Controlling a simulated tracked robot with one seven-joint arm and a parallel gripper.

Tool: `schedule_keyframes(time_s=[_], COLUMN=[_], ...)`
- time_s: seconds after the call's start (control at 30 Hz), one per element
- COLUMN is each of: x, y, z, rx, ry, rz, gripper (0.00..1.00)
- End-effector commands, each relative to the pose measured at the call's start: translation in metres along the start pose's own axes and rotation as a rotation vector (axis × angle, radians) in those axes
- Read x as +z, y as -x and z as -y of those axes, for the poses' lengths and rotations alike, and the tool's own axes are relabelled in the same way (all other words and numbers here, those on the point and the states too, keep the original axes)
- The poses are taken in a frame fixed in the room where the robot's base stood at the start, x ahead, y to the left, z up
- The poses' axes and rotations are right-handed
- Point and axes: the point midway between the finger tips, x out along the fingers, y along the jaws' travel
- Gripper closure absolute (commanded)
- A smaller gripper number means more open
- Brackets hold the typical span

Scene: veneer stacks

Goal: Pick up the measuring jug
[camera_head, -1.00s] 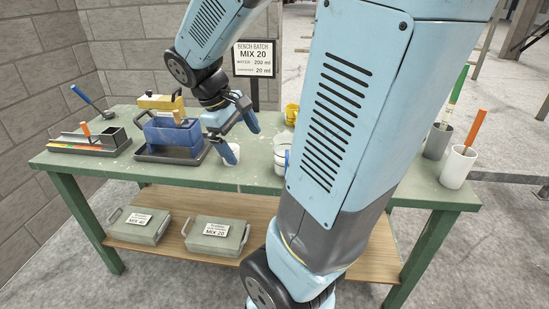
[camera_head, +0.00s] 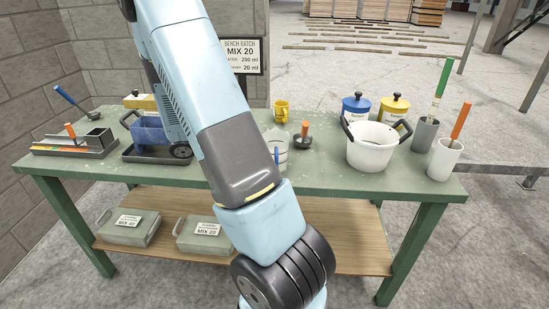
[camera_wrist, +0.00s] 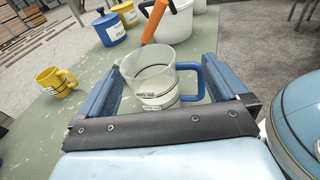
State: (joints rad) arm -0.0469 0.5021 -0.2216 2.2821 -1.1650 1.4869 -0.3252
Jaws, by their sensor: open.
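The measuring jug is clear with a blue handle. In the wrist view the jug (camera_wrist: 150,62) stands on the bench between the two blue fingers of my gripper (camera_wrist: 155,85), its handle towards the right finger. The gripper is open; contact with the jug cannot be told. In the head view the jug (camera_head: 281,147) shows just right of my arm, partly hidden. My gripper is hidden behind my arm there.
A yellow mug (camera_head: 281,111) and an orange-handled tool (camera_head: 304,131) stand near the jug. A white bucket (camera_head: 371,152) and blue (camera_head: 355,107) and yellow (camera_head: 394,109) tins are to the right.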

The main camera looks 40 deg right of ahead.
Motion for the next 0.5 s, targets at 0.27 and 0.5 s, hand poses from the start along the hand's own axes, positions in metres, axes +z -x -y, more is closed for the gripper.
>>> schedule_keyframes(time_s=[0.27,0.5], x=[-0.016,-0.041], y=[-0.005,-0.008], z=[-0.018,-0.017], rx=[0.054,0.058], ry=[0.086,0.095], rz=[0.116,0.124], gripper=[0.00,0.00])
